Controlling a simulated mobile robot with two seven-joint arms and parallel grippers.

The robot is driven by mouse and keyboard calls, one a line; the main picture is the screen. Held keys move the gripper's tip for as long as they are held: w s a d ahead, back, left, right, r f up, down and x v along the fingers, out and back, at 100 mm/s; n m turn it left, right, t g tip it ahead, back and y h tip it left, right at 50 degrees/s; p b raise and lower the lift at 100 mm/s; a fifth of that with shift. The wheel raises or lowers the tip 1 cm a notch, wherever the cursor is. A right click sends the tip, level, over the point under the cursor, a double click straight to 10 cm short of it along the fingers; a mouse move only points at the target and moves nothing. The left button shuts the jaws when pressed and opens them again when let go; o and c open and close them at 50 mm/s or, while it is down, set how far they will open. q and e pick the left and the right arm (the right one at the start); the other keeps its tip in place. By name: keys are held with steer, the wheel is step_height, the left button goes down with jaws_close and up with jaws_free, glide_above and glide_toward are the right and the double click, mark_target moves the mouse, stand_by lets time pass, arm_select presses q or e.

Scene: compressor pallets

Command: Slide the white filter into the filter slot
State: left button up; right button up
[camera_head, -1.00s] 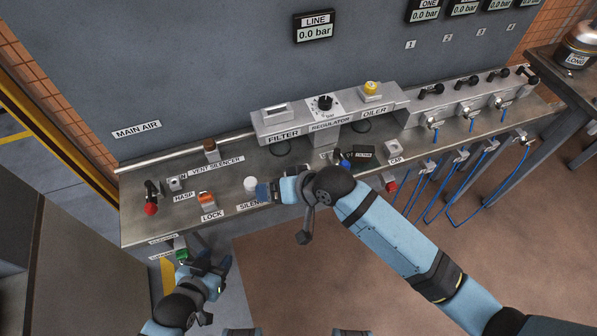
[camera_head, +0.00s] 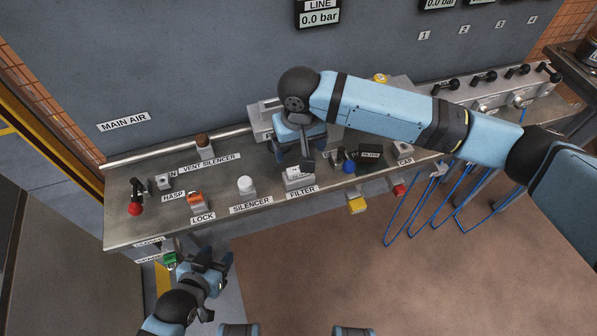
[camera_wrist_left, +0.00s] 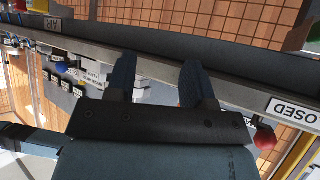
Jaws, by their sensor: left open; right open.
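My right gripper (camera_head: 299,150) is open, low in front of the filter housing (camera_head: 262,122), whose left end shows beside my arm. My right forearm covers most of the housing and the slot beneath it. A pale stand (camera_head: 298,173) with a FILTER label sits on the bench just in front of that gripper. I cannot tell whether the white filter is on this stand or hidden behind the gripper. My left gripper (camera_head: 212,262) is open and empty in front of the bench's left end. Its two fingers also show in the left wrist view (camera_wrist_left: 155,80).
On the bench (camera_head: 140,231) are a white silencer (camera_head: 245,184), an orange lock (camera_head: 194,198), a brown vent silencer (camera_head: 202,141) and a red-knobbed valve (camera_head: 135,209). A blue knob (camera_head: 348,166) stands right of the filter stand. Blue hoses (camera_head: 412,195) hang at the right.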

mark_target(298, 175)
stand_by(0.3)
steer(key=shift+f+b, duration=0.75)
steer(key=shift+b, duration=0.2)
step_height(298, 175, down, 4)
steer(key=b, duration=0.5)
steer(key=shift+f, duration=0.15)
steer(key=shift+f+p, duration=0.15)
steer(key=shift+p, duration=0.25)
steer(key=shift+w+f, duration=0.1)
steer(key=shift+f, duration=1.3)
arm_select(q)
steer(key=f, duration=0.3)
steer(key=shift+w+d+f, duration=0.2)
steer(key=shift+w+f, duration=0.05)
steer(key=shift+r+p, duration=0.15)
steer(key=shift+p, duration=0.15)
steer(key=shift+d+r+p, duration=0.2)
steer(key=shift+r+p, duration=0.4)
steer(key=shift+r, duration=0.05)
